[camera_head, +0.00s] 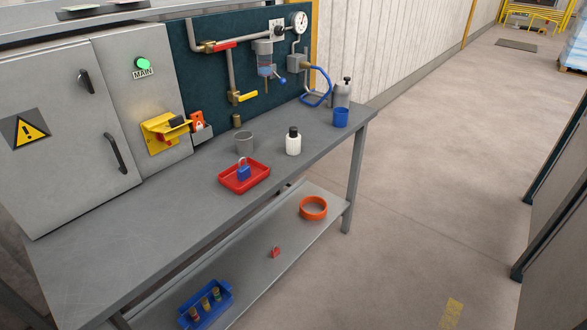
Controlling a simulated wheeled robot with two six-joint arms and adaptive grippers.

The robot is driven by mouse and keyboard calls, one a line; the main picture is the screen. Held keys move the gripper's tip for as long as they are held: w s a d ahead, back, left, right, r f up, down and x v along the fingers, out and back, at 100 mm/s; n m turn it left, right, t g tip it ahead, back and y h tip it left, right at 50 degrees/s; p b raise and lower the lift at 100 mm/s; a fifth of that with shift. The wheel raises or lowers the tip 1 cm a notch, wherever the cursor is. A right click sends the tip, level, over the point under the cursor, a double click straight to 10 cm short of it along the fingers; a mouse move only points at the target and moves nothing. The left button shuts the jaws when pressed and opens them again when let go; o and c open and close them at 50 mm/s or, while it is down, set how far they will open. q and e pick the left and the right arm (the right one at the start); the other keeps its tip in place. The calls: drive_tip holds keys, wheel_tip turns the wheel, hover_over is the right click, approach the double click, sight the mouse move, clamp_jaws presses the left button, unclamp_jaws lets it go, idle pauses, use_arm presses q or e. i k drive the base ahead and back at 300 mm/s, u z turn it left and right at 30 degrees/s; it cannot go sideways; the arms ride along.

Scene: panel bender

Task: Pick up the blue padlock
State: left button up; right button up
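The blue padlock (243,172) sits in a shallow red tray (262,183) on the grey workbench. Its metal shackle points up. The tray stands near the bench's front edge, right of the middle of the bench top. Neither of my grippers shows in the head view.
A grey cup (245,143) and a white bottle with a black cap (293,142) stand behind and right of the tray. A blue cup (341,118) is at the far end. The bench's left part is clear.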

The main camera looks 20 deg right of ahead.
sight(243, 171)
drive_tip(key=z, duration=1.45)
drive_tip(key=i, duration=3.75)
drive_tip(key=u, duration=1.75)
